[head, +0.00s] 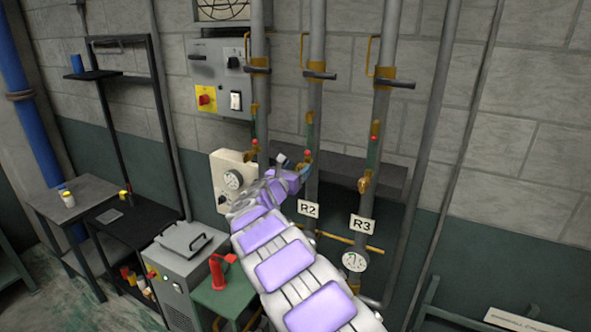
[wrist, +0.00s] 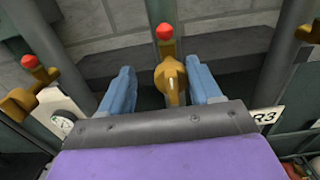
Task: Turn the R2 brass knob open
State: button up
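The R2 brass knob (wrist: 171,80) is in the middle of the wrist view, with a red-tipped part (wrist: 164,32) just above it. My gripper (wrist: 162,88) is open, with one blue finger on each side of the knob. A clear gap shows on the left of the knob; the right finger is close to it, and I cannot tell if they touch. In the head view my gripper (head: 293,174) is at the R2 pipe, above the R2 sign (head: 308,209). My arm and fingers partly hide the knob (head: 306,158) there.
The R3 pipe carries a similar brass knob (head: 364,184) to the right, above the R3 sign (head: 362,224). Another brass knob (wrist: 18,104) is at the left in the wrist view. A dark ledge (head: 370,175) runs behind the pipes. A gauge (head: 354,261) hangs low on R3.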

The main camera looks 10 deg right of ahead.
jog(key=shift+d, duration=0.5)
jog(key=shift+c, duration=0.3)
jog(key=shift+d, duration=0.55)
jog(key=c, duration=0.3)
jog(key=shift+w+a+f, duration=0.1)
jog(key=shift+a, duration=0.3)
jog(key=c, duration=0.6)
jog(key=shift+c, duration=0.2)
jog(key=shift+d, duration=0.15)
